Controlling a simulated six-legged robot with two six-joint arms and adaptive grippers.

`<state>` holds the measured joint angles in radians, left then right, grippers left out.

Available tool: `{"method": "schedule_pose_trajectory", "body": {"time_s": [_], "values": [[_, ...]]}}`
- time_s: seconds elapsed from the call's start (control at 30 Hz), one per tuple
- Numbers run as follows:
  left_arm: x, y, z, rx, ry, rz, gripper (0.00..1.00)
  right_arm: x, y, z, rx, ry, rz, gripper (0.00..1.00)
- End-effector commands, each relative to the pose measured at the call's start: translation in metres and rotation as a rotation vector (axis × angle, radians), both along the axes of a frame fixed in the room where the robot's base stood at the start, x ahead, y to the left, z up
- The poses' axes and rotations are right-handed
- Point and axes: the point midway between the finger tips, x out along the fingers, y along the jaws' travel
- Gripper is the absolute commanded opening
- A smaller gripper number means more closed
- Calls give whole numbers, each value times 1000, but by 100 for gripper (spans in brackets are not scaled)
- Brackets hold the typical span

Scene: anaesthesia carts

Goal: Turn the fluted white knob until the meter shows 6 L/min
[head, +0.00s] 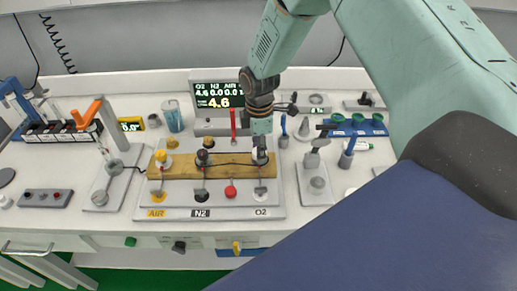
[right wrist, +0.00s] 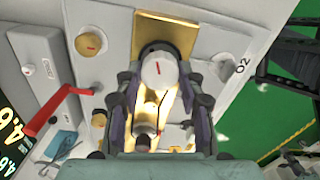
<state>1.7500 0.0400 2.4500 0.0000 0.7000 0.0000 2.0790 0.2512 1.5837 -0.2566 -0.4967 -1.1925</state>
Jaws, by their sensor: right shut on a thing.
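The white knob (head: 260,158) stands on the brass-coloured strip of the flow panel (head: 215,212), above the O2 label. In the right wrist view the white knob (right wrist: 158,70) has a red mark on its top and sits between both fingers. My right gripper (head: 261,147) is shut on it from above; the fingers also show in the right wrist view (right wrist: 160,100). Flutes are too small to make out. The meter (head: 219,95) reads O2 4.6, N2 0.0, AIR 0.0, with a large 4.6 below. My left gripper is not in view.
A black knob (head: 202,157) and a yellow knob (head: 160,157) stand left of the white one. A red button (head: 230,191) lies in front. An upright red lever (head: 233,125) rises behind the panel. A grey valve block (head: 316,185) stands close on the right.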

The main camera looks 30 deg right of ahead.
Motion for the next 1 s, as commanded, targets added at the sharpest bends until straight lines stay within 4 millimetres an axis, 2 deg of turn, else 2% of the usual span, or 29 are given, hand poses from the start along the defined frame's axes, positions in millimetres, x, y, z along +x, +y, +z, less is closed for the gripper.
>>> {"method": "schedule_pose_trajectory", "body": {"time_s": [0.5,1.0], "values": [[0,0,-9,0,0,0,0,-1,-1,-1,1,5,419,7],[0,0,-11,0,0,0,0,0,-1,0,1,2,566,7]]}}
